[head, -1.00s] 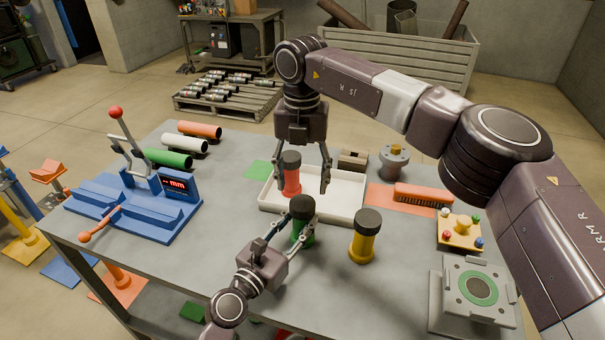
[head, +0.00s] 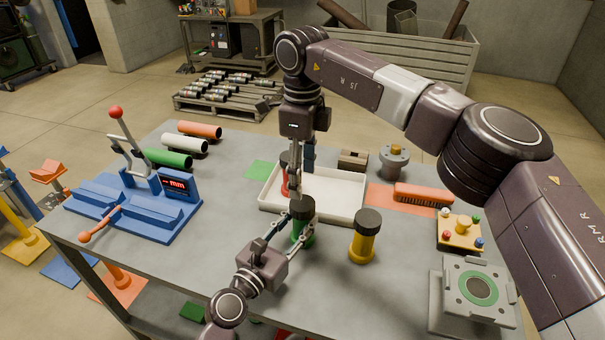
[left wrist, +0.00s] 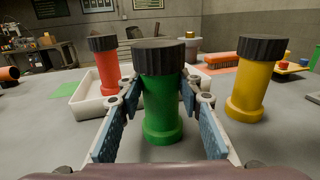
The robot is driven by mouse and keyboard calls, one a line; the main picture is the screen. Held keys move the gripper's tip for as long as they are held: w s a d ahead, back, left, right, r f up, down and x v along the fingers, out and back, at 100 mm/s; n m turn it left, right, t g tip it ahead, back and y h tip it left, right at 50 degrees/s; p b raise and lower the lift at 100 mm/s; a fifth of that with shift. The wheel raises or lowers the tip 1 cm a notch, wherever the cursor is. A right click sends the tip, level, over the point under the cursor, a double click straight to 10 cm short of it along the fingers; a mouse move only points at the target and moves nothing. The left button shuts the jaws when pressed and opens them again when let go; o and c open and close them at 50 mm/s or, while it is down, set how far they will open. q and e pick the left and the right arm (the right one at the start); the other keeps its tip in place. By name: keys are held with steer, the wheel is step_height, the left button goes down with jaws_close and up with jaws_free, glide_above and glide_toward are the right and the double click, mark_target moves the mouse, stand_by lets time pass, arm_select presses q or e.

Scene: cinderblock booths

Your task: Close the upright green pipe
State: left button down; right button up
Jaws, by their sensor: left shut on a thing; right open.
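The green pipe (head: 309,240) stands upright on the table with a black ribbed cap (head: 301,208) on top. My left gripper (head: 301,233) is shut around its body below the cap. In the left wrist view the green pipe (left wrist: 162,105) is upright between the two blue-padded fingers, its cap (left wrist: 159,57) above them. The left wrist view does not show my right gripper.
A yellow capped pipe (head: 362,244) stands to the right. A blue lever fixture (head: 130,218) is at left, a grey fixture (head: 455,312) at front right.

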mark_target(303, 203)
stand_by(0.3)
steer(key=shift+f, duration=4.05)
steer(key=c, duration=1.2)
steer(key=o, duration=1.3)
steer(key=shift+o, duration=0.2)
steer(key=shift+r, duration=0.1)
step_height(303, 203, up, 12)
